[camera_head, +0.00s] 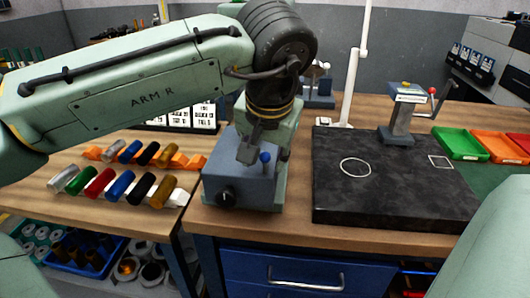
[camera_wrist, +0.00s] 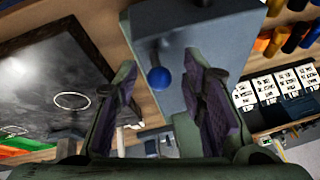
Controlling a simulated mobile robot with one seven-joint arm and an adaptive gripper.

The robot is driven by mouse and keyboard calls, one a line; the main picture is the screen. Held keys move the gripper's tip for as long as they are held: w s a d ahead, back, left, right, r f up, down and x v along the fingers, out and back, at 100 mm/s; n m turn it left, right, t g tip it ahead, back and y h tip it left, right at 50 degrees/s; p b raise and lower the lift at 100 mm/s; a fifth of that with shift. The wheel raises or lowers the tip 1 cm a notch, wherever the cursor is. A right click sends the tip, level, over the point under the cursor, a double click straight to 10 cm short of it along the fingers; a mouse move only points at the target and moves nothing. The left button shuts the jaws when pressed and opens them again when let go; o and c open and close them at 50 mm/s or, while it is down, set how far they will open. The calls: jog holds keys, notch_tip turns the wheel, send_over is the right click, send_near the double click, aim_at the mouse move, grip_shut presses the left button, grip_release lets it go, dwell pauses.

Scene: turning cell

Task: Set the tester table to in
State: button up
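The tester (camera_head: 222,180) is a blue-grey box with a green body behind it, on the wooden bench. A black dial is on its front. A small blue ball knob (camera_head: 265,157) stands on a short stem at its right side. In the wrist view the blue knob (camera_wrist: 160,78) shows between the two fingers of my gripper (camera_wrist: 158,95), which are apart. My gripper (camera_head: 252,145) points down over the tester, close to the knob; I see no contact. Which part is the table, and its position, I cannot tell; my arm hides the tester's upper part.
A dark granite plate (camera_head: 390,195) with a stand (camera_head: 400,118) lies right of the tester. Green (camera_head: 458,143) and orange (camera_head: 497,146) trays are farther right. Several coloured cylinders lie in racks (camera_head: 180,197) on the left. A white post (camera_head: 350,85) stands behind.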

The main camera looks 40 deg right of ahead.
jog(key=shift+w+d+f, duration=0.1)
jog(key=shift+f, duration=0.3)
jog(key=shift+c, duration=0.3)
grip_shut()
dwell(0.4)
